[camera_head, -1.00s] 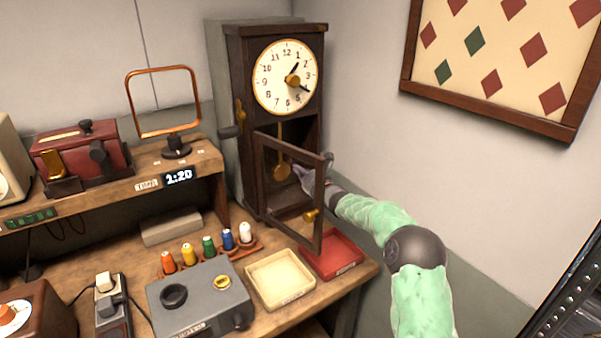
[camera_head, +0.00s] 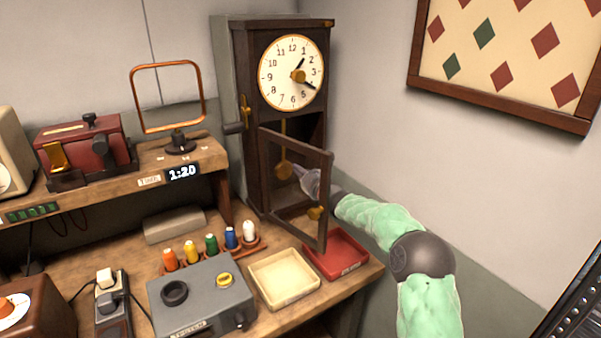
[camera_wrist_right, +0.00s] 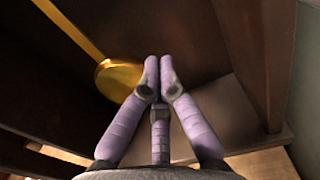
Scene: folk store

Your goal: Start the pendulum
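The pendulum (camera_head: 284,170), a thin rod with a round gold bob, hangs inside the case. My right gripper (camera_head: 309,182) reaches into the case from the right, partly behind the door. In the right wrist view, the gripper's purple fingers (camera_wrist_right: 158,75) are together with nothing between them. The bob (camera_wrist_right: 120,80) lies just left of the fingertips; whether they touch is unclear. My left gripper is not in view.
The workbench below holds a cream tray (camera_head: 254,284), a red tray (camera_head: 360,262), a grey box (camera_head: 195,305) and several colored thread spools (camera_head: 211,244). The open door frame hangs close to my right arm.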

